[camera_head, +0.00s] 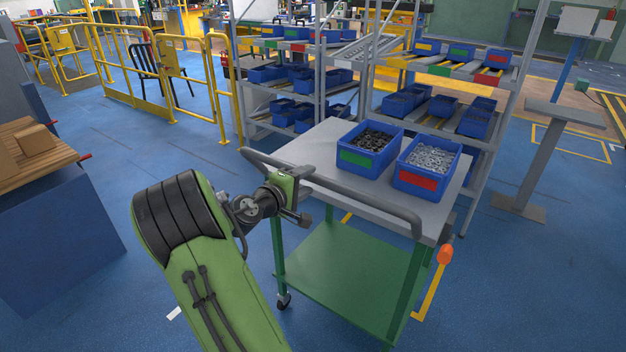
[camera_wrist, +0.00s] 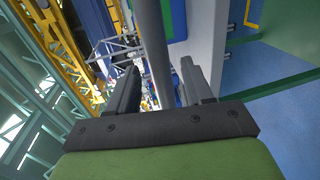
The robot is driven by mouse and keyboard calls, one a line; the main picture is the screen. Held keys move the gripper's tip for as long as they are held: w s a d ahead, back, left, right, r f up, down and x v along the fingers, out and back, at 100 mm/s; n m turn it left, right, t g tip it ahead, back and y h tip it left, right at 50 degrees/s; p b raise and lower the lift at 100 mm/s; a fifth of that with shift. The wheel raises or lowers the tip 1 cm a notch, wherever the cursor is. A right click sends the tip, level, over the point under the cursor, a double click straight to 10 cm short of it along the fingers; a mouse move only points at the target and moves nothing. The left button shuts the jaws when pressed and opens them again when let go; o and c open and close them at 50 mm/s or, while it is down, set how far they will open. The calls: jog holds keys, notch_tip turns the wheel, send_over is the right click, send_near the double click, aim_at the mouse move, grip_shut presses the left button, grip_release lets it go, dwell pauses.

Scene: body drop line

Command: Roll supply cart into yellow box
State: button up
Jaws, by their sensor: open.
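The supply cart (camera_head: 352,262) has a grey top, green legs, a green lower shelf and a dark wheel at its near left leg. Its grey handle bar (camera_head: 352,200) runs along the near side. Two blue bins of small parts stand on top, one with a green label (camera_head: 355,159), one with a red label (camera_head: 418,180). My gripper (camera_head: 306,195) is open at the handle's left part. In the wrist view the bar (camera_wrist: 158,55) passes between the fingers; contact cannot be told. Yellow floor lines (camera_head: 430,292) show beside and behind the cart, partly hidden by it.
Racks of blue bins (camera_head: 300,85) stand close behind the cart. An orange rounded piece (camera_head: 445,254) shows at its right. A grey stand (camera_head: 545,150) and a yellow floor outline (camera_head: 572,150) lie further right. Yellow railings (camera_head: 150,90) stand left. Blue floor at front is clear.

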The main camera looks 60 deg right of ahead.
aim_at(309, 179)
jog(key=x, duration=0.3)
jog(key=shift+d, duration=0.3)
jog(key=shift+c, duration=0.2)
jog(key=shift+f, duration=0.1)
grip_shut()
